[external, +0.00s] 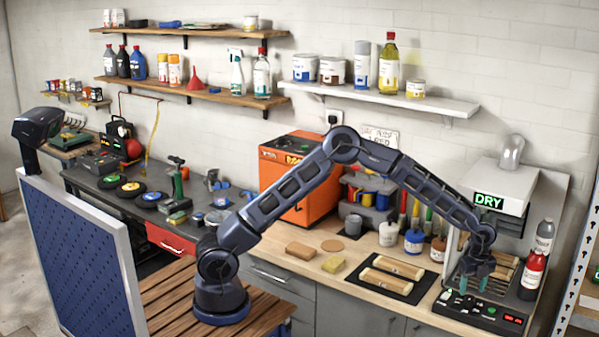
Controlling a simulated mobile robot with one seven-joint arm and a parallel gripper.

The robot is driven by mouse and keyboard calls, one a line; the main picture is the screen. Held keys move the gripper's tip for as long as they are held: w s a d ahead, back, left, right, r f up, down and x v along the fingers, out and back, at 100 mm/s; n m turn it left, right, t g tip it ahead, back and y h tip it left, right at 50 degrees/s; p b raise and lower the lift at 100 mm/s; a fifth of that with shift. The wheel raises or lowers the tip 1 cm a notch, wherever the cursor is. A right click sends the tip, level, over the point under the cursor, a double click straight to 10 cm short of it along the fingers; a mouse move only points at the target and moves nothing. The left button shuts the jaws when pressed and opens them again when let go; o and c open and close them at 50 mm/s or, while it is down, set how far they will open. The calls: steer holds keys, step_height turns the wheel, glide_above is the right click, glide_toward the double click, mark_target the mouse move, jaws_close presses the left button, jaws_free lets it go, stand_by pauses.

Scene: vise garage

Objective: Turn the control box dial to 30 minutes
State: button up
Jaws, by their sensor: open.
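The black control box (492,317) sits at the front right end of the light wooden counter. Several small controls show along its top, and a small red display (513,320) is at its right end. My gripper (474,287) is open and points down just above the left part of the box. Its teal fingertips are apart, with nothing seen between them. The dial and its setting are too small or hidden by my gripper to tell. Whether the fingertips touch a control cannot be told.
Red (531,275) and grey (544,236) bottles stand close on the right. A black mat (373,285) with wooden blocks lies to the left. A metal shelf (577,270) stands at the right edge.

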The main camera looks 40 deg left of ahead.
mark_target(470, 297)
steer(key=shift+f, duration=1.95)
steer(key=c, duration=1)
